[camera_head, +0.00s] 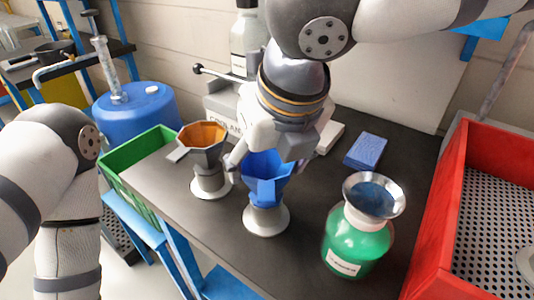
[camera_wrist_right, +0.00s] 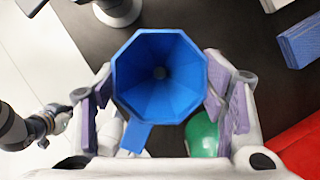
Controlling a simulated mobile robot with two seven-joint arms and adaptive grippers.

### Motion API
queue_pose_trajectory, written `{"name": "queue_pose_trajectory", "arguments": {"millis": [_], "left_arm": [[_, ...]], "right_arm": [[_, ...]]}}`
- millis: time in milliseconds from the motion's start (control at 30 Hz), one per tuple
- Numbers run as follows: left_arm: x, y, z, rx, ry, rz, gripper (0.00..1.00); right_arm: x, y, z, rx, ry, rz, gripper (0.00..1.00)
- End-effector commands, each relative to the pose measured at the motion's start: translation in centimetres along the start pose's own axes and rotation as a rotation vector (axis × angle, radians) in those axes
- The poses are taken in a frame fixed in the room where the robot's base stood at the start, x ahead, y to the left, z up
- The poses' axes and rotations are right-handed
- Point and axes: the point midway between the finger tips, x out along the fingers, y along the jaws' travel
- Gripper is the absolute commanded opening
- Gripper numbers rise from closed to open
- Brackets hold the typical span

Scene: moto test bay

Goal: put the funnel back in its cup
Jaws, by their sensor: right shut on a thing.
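The blue funnel (camera_head: 266,172) is eight-sided with a side tab. My right gripper (camera_head: 268,158) is shut on it from above; the wrist view shows its wide mouth (camera_wrist_right: 158,75) between the purple finger pads (camera_wrist_right: 160,100). A metal cup (camera_head: 266,219) with a round foot stands directly below the funnel. The funnel's lower end meets the cup's rim in the head view; I cannot tell how deep it sits. My left arm is at the left of the head view, its gripper out of frame. Part of it shows small in the wrist view (camera_wrist_right: 52,122), fingers unclear.
A green bottle (camera_head: 356,243) with a metal funnel (camera_head: 373,195) stands to the right. A red crate (camera_head: 432,240) bounds the right; a green crate (camera_head: 140,180) is left.

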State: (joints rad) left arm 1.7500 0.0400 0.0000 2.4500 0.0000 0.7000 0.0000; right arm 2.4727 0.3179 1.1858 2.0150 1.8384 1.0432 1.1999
Motion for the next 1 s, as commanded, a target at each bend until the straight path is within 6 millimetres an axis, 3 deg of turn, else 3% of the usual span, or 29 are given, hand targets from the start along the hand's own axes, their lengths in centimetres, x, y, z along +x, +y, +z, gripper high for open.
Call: {"name": "queue_pose_trajectory", "arguments": {"millis": [733, 767, 833, 867, 1000], "left_arm": [[-0.01, 0.00, 0.00, 0.000, 0.000, 0.000, 0.00], [-0.01, 0.00, -0.01, 0.000, 0.000, 0.000, 0.00], [-0.01, 0.00, 0.00, 0.000, 0.000, 0.000, 0.00], [-0.01, 0.00, -0.01, 0.000, 0.000, 0.000, 0.00], [-0.01, 0.00, -0.01, 0.000, 0.000, 0.000, 0.00]], "right_arm": [[0.41, 0.00, -0.17, -0.002, -0.001, 0.000, 0.38], [0.40, 0.00, -0.17, -0.001, -0.001, 0.000, 0.67], [0.40, 0.00, -0.17, -0.001, -0.001, 0.000, 0.83], [0.40, 0.00, -0.17, -0.001, -0.001, 0.000, 0.89], [0.40, 0.00, -0.17, -0.001, -0.001, 0.000, 0.89]]}}
